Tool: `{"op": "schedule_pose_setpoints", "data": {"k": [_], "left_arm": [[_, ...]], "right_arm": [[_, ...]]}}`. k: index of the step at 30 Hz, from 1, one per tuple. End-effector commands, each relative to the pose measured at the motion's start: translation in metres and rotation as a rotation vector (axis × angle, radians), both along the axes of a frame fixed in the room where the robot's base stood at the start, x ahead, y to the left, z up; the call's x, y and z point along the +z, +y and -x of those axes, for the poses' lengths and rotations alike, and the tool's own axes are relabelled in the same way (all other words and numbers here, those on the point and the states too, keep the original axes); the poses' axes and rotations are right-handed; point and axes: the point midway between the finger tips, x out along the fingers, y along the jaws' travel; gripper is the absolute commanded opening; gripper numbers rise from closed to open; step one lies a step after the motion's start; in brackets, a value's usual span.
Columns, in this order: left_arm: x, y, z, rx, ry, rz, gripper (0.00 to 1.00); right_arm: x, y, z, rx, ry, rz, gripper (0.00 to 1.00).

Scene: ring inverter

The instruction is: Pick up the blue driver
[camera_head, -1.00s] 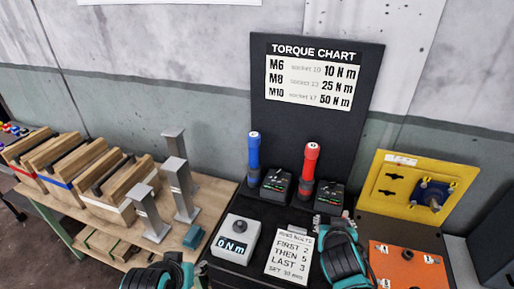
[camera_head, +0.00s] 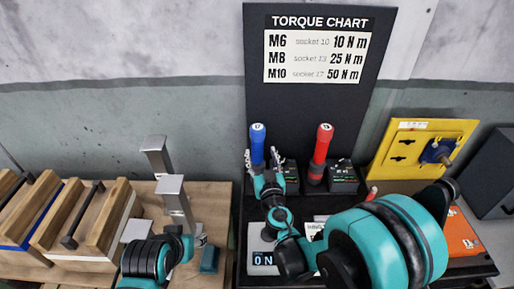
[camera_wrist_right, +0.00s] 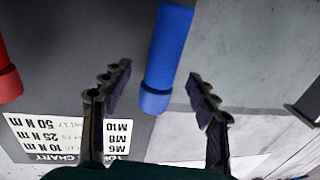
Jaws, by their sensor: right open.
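The blue driver (camera_head: 257,138) stands upright at the back of the black bench, in front of the torque chart. My right gripper (camera_head: 265,166) is at its lower part in the head view, open, and partly hides it. In the right wrist view the blue driver (camera_wrist_right: 168,60) hangs into the gap between the two open fingers of my right gripper (camera_wrist_right: 157,80). I see no finger clearly touching it. My left gripper (camera_head: 190,240) is low at the left, beside the grey posts; its jaw state is unclear.
A red driver (camera_head: 322,145) stands right of the blue one. Dark chargers (camera_head: 343,176) sit beside the drivers. A yellow panel (camera_head: 418,150) and an orange block (camera_head: 460,240) are at right. Grey posts (camera_head: 175,200) and wooden crates (camera_head: 85,225) are at left. My right arm hides the front.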

Motion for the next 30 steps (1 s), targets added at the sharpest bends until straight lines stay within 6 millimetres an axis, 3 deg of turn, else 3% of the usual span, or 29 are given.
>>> {"op": "schedule_pose_setpoints", "data": {"k": [10,19,20,26,30], "left_arm": [[-0.014,0.0,0.0,0.0,0.0,0.0,0.49],[-0.014,0.0,0.0,0.0,0.0,0.0,0.49],[-0.014,0.0,0.0,0.0,0.0,0.0,0.49],[-0.014,0.0,0.0,0.0,0.0,0.0,0.49],[-0.014,0.0,0.0,0.0,0.0,0.0,0.49]], "right_arm": [[-0.001,0.01,-0.048,0.0,0.0,0.0,0.59],[0.001,0.011,-0.054,-0.001,0.0,0.0,0.59],[0.001,0.011,-0.054,-0.001,0.0,0.0,0.54],[0.001,0.011,-0.054,-0.001,0.0,0.0,0.01],[0.001,0.011,-0.054,-0.001,0.0,0.0,0.0]]}}
